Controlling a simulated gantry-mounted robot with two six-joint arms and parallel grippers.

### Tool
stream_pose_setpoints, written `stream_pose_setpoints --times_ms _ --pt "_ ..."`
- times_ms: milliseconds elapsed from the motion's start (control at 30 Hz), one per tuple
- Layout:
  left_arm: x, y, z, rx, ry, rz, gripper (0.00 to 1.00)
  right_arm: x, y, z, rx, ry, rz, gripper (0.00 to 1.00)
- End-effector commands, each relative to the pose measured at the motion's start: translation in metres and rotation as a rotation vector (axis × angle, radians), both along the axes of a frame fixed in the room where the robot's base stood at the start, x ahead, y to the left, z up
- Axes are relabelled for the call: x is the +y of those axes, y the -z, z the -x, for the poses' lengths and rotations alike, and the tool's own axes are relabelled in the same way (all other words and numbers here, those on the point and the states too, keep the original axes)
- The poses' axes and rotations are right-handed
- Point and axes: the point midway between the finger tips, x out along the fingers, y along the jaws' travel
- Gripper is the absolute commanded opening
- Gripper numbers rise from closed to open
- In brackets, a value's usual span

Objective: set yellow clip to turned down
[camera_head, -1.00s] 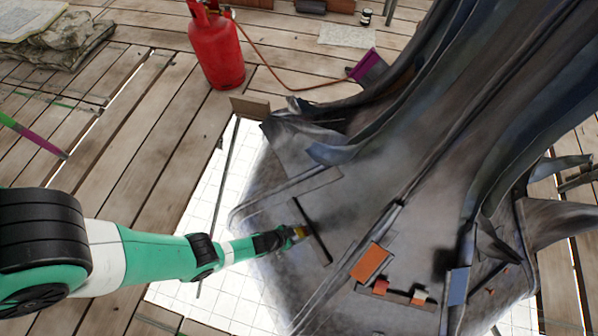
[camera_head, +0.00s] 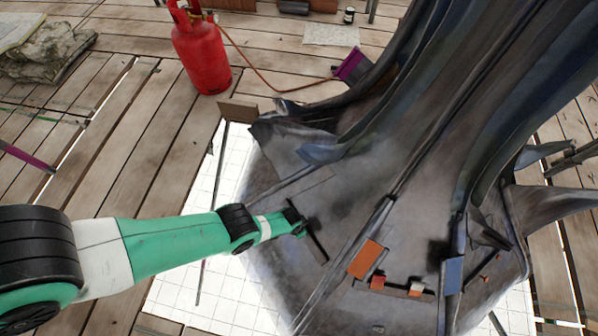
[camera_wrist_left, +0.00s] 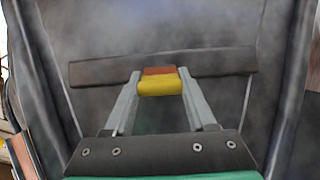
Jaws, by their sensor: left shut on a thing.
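The yellow clip (camera_wrist_left: 160,86) shows in the left wrist view, between the fingertips of my left gripper (camera_wrist_left: 160,82). An orange-brown part (camera_wrist_left: 158,71) lies directly behind it, against a dark horizontal bar (camera_wrist_left: 215,62) on the grey spire surface. My left gripper is shut on the clip. In the head view, my left gripper (camera_head: 302,226) is at the dark bar (camera_head: 318,247) on the spire base, and the clip is hidden there by the gripper. My right gripper is in neither view.
An orange block (camera_head: 366,259), a smaller red-orange block (camera_head: 377,282) and a blue block (camera_head: 453,275) sit on the spire base (camera_head: 300,290) to the right. A red gas cylinder (camera_head: 202,55) stands on the planks behind. The tall spire folds (camera_head: 440,110) rise at the back right.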

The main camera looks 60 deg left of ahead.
Motion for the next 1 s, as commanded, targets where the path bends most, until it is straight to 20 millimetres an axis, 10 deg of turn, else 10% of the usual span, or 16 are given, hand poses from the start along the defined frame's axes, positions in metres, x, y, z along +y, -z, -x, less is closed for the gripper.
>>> stream_pose_setpoints --times_ms 467,500,633,1000 --pt "0.0003 -0.0019 -0.0024 0.014 0.000 0.000 0.01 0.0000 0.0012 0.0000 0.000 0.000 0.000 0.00" --pt "0.0003 -0.0019 -0.0024 0.013 0.000 -0.001 0.61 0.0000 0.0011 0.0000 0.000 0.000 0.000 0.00" --pt "0.0003 -0.0017 -0.0020 0.014 0.000 0.000 0.85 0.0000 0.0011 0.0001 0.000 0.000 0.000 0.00" --pt "0.0002 -0.0066 -0.0007 0.015 0.000 0.000 0.86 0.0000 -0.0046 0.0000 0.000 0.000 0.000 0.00"
